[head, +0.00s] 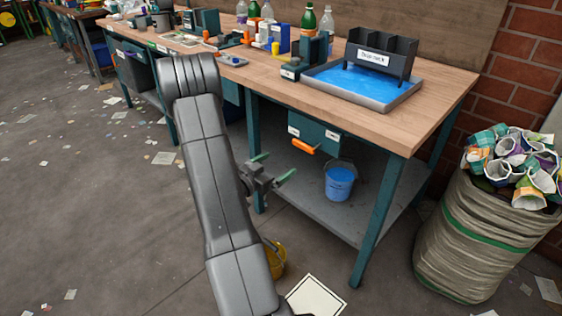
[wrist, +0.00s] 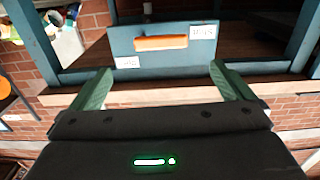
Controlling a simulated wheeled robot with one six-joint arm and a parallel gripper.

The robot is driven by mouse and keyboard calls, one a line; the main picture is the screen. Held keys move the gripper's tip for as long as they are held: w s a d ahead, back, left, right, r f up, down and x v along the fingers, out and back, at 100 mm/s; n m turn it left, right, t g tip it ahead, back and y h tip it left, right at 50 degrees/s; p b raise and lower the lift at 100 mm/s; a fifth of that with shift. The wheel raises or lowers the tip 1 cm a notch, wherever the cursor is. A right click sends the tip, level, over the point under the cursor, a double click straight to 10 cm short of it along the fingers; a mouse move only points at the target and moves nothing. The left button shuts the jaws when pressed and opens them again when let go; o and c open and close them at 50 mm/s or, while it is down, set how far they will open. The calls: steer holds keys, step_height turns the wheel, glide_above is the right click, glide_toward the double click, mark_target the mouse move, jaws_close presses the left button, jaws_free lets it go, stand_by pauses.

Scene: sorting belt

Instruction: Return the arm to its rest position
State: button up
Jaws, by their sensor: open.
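My gripper (head: 275,170) is in the head view, right of my grey arm and in front of the workbench. Its two green fingers are spread apart with nothing between them. In the wrist view, my gripper (wrist: 158,88) shows both green fingers wide apart. A teal drawer (wrist: 160,62) with an orange handle (wrist: 161,43) and two white labels lies beyond the fingertips. The same drawer (head: 330,134) shows under the bench top in the head view. I cannot tell whether the fingers touch anything, but they look clear of the drawer.
The wooden workbench (head: 425,122) carries a blue tray (head: 372,90), a dark rack (head: 380,60) and several bottles. A blue bucket (head: 340,180) stands on the lower shelf. A full sack (head: 470,235) stands at the right. A yellow bucket (head: 274,260) is partly behind my arm. Floor at left is open, with scattered paper.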

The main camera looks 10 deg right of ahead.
mark_target(302, 148)
stand_by(0.3)
steer(key=b+x, duration=0.1)
steer(key=x, duration=1.2)
steer(key=shift+w+d+b, duration=0.25)
steer(key=shift+d+b, duration=0.05)
steer(key=shift+b, duration=0.05)
